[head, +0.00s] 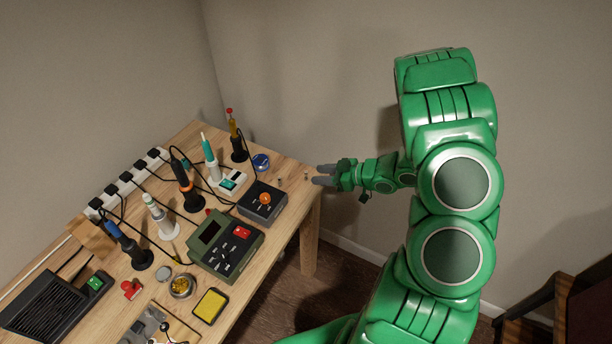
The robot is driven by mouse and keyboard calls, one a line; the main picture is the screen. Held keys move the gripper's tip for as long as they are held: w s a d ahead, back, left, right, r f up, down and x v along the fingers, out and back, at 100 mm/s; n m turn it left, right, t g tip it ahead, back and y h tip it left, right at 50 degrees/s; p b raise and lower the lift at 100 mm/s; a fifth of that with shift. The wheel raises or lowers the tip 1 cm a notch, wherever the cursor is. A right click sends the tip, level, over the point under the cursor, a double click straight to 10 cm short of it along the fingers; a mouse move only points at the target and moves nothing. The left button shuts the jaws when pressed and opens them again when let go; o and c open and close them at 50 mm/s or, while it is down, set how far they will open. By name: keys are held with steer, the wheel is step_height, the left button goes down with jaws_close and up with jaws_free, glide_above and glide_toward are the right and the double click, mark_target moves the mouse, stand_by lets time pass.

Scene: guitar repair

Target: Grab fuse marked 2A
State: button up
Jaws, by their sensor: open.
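My gripper (322,175) is open at the far right corner of the wooden table (283,230), with its grey fingers pointing left. Two tiny objects lie on the table just left of the fingers: one small piece (306,176) close to the fingertips and another small piece (280,182) farther left. They may be fuses, but they are too small to tell, and no 2A marking can be read. Nothing shows between the fingers.
Left of the small pieces are a blue round tin (261,162) and a dark box with an orange knob (262,203). A green meter (225,246), soldering irons, cables and a power strip (125,179) crowd the table. The right corner is mostly clear.

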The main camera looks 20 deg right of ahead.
mark_target(306, 172)
steer(key=shift+x, duration=3.05)
steer(key=shift+r, duration=0.1)
jaws_close()
